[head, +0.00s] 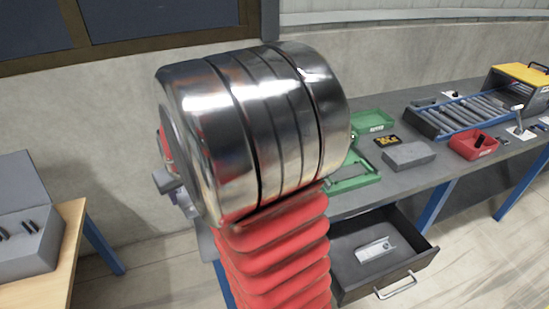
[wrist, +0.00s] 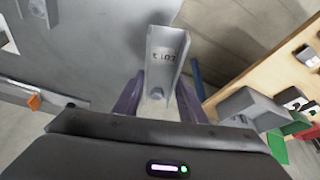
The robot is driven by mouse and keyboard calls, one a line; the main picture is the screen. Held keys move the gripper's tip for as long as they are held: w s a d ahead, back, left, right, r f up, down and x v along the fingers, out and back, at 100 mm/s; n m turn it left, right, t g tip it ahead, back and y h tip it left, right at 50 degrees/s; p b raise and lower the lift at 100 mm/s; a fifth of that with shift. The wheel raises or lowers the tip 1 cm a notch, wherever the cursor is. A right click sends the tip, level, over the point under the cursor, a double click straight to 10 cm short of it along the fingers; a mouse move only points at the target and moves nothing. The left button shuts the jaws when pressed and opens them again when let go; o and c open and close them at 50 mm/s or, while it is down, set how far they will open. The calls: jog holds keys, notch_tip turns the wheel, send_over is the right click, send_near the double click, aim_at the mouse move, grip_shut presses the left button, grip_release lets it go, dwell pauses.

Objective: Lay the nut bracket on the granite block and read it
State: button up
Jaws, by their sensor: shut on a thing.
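My gripper (wrist: 160,90) has two purple fingers shut on a grey channel-shaped bracket (wrist: 166,62), the nut bracket, in the wrist view. It sticks out beyond the fingers, with raised side walls and a short dark marking on its inner face. The marking looks turned round, and I cannot read it surely. A small round feature shows near the fingers.
A roller conveyor (head: 470,115) stands behind. An open drawer (head: 390,281) juts below the bench, holding a light metal part (head: 375,250). A wooden table (head: 58,255) is at left.

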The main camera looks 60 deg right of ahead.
jog(key=w+a+f+n, duration=0.1)
jog(key=w+a+f, duration=0.1)
jog(key=a, duration=0.4)
jog(key=w+a+f+n+y, duration=0.1)
jog(key=w+a+f+n, duration=0.1)
jog(key=w+a, duration=0.3)
jog(key=shift+a, duration=0.4)
